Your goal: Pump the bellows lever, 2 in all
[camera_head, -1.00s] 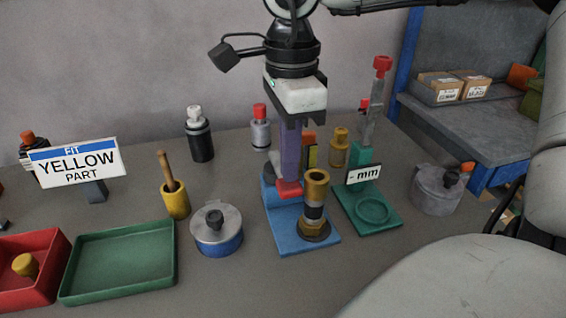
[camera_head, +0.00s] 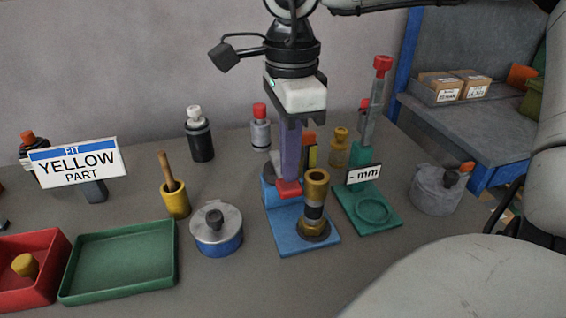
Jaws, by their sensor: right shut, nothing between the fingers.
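My right gripper (camera_head: 306,118) is shut and empty, pointing down above a blue-based stand (camera_head: 290,240). A purple upright bar (camera_head: 290,150) with a red lower end (camera_head: 289,189) stands just below and behind the fingers; I cannot tell whether they touch it. A brass and black cylinder (camera_head: 316,205) stands upright on the blue base. Beside it, a green stand (camera_head: 385,218) carries a grey upright bar with a red knob (camera_head: 382,66) and a "- mm" sign (camera_head: 363,174). No part is clearly marked as the bellows lever. My left gripper is out of view.
A lidded blue tin (camera_head: 217,240), a yellow cup with a wooden stick (camera_head: 175,200) and a green tray (camera_head: 120,262) stand left. A red bin (camera_head: 55,250), a "FIT YELLOW PART" sign (camera_head: 75,162) and several bottles are around. A grey pot (camera_head: 437,192) is right.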

